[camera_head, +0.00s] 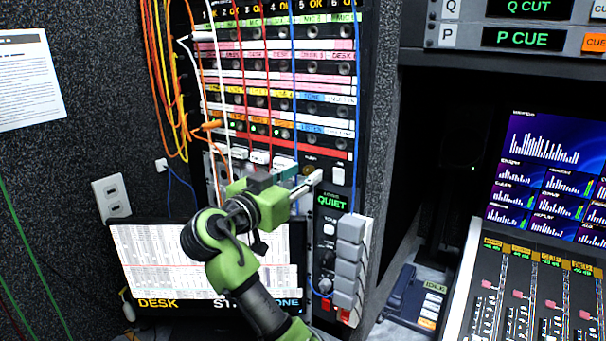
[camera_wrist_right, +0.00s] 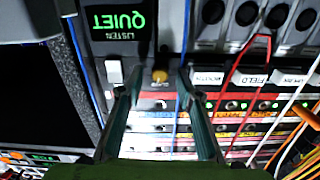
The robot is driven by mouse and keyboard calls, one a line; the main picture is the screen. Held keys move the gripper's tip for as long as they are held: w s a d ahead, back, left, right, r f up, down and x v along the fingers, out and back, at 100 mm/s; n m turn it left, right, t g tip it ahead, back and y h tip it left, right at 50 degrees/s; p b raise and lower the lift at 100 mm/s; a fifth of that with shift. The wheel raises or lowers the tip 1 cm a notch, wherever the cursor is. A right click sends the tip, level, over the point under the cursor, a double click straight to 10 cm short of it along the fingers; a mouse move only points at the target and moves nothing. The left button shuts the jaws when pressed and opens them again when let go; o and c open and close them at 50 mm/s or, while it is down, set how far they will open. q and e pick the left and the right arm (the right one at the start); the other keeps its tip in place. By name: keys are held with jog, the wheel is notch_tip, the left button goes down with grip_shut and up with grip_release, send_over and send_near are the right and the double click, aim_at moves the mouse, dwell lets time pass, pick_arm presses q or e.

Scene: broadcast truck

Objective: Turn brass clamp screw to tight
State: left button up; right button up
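The brass clamp screw is a small round brass-coloured knob (camera_wrist_right: 160,77) on the rack face, seen in the right wrist view below the green QUIET display. My right gripper (camera_wrist_right: 157,88) is open, with one finger on each side of the screw in that picture. Dark gaps show between the knob and both fingers, and I cannot tell how far the tips are from the panel. In the head view my right gripper (camera_head: 303,176) is at the rack front, just above the QUIET display, and largely hides the screw area. My left gripper is not in view.
The patch rack (camera_head: 275,90) carries orange, white, red and blue cables hanging close to my right gripper. A blue cable (camera_wrist_right: 187,40) runs beside one finger. Grey stacked blocks (camera_head: 349,257) stand out lower right. A monitor (camera_head: 150,255) lies behind my arm.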

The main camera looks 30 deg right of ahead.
grip_shut()
